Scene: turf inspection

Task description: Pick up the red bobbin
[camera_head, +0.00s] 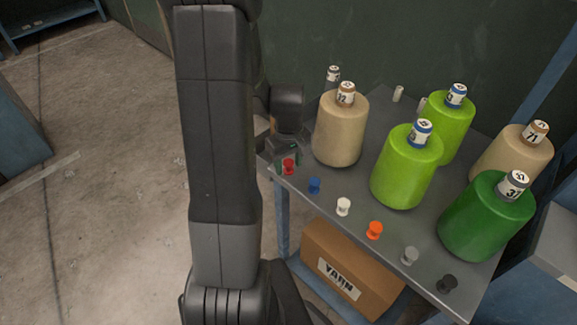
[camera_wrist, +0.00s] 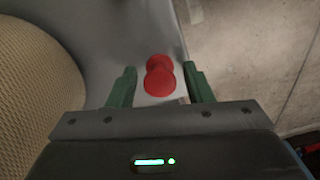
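The red bobbin (camera_head: 289,166) stands near the left corner of the grey table (camera_head: 325,195). In the wrist view the red bobbin (camera_wrist: 160,76) sits between the two green fingers of my gripper (camera_wrist: 160,88). My gripper is open, with a gap visible on both sides of the bobbin. In the head view my gripper (camera_head: 286,158) is at the table's left corner, partly hidden by my own arm.
A row of small bobbins runs along the front edge: blue (camera_head: 314,185), white (camera_head: 343,206), orange (camera_head: 375,230), light grey (camera_head: 409,256) and dark grey (camera_head: 447,284). A beige yarn cone (camera_head: 339,130) stands close behind my gripper. Green cones (camera_head: 405,170) stand farther right. A yarn box (camera_head: 345,270) is below.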

